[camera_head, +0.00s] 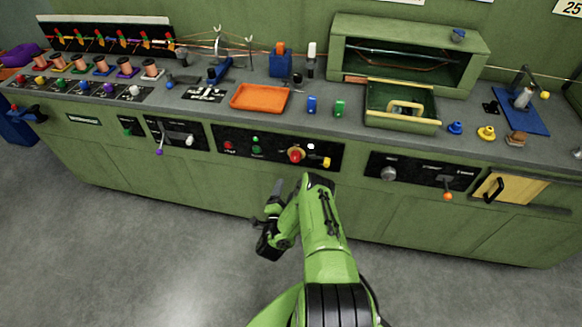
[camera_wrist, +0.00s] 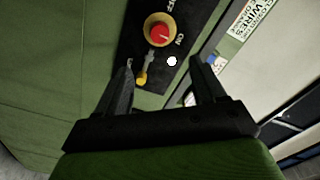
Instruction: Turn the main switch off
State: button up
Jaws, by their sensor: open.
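The main switch (camera_head: 296,155) is a red knob on a round yellow base, set in a black panel on the bench front. In the wrist view the red knob (camera_wrist: 158,34) is just beyond my fingertips, with the words OFF and ON printed beside it. My gripper (camera_wrist: 163,62) is open and empty, its two black fingers apart and not touching the knob. A small part with a yellow end (camera_wrist: 142,76) is on the panel between the fingers, below the knob in the picture. I cannot tell the knob's exact setting.
A white round button or lamp (camera_head: 311,146) sits close to the switch. A red button (camera_head: 228,145) and green buttons (camera_head: 256,149) are to its left. An orange tray (camera_head: 259,97) lies on the benchtop above. The grey floor (camera_head: 150,240) before the bench is clear.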

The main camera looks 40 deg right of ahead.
aim_at(295, 160)
jog(key=b+x, duration=1.3)
jog(key=x, duration=0.1)
jog(key=shift+w+d, duration=0.15)
jog(key=shift+d, duration=0.1)
jog(key=c, duration=1.1)
jog(key=shift+o, duration=0.2)
